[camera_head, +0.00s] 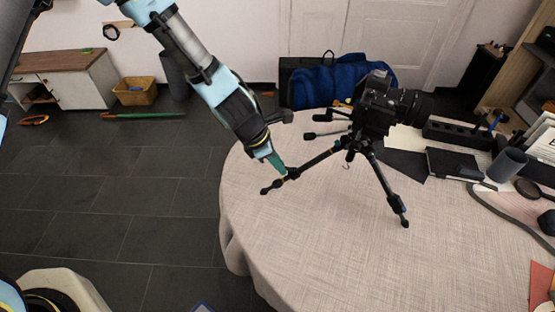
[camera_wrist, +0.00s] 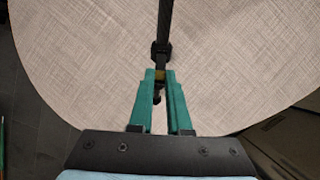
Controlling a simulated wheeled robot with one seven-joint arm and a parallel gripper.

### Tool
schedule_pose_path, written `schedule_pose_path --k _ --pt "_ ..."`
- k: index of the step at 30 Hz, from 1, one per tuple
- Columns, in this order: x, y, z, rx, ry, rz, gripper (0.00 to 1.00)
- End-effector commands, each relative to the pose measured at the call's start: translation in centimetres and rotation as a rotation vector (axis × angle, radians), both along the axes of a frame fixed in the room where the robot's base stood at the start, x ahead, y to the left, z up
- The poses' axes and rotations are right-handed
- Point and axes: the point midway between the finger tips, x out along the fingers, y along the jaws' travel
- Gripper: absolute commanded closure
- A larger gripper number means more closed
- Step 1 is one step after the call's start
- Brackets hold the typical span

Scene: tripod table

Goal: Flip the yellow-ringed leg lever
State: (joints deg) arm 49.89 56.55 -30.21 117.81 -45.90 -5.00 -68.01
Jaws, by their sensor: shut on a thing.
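A black tripod (camera_head: 353,143) with a camera (camera_head: 378,104) on top stands on the cloth-covered round table (camera_head: 320,235). Its left leg reaches toward the table's left edge and carries a yellow ring (camera_wrist: 159,75) by a black clamp (camera_wrist: 160,51). My gripper (camera_head: 279,168), with green fingers, comes down from the upper left onto this leg. In the wrist view my gripper (camera_wrist: 160,82) has its fingertips on both sides of the leg at the yellow-ringed part. It is shut there. The lever itself is mostly hidden between the fingers, so its position cannot be told.
A black notebook (camera_head: 452,163), a grey cup (camera_head: 506,164) and a black holder (camera_head: 458,134) lie on the table's right side. A blue bag (camera_head: 325,83) is behind the table. The table's front is clear.

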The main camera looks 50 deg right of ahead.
Motion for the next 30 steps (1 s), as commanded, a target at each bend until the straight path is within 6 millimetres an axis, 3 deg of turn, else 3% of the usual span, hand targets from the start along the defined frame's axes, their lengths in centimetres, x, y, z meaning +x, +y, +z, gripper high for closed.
schedule_pose_path --k 30 --pt "-1.3 -1.3 1.2 0.283 -0.243 0.008 1.00"
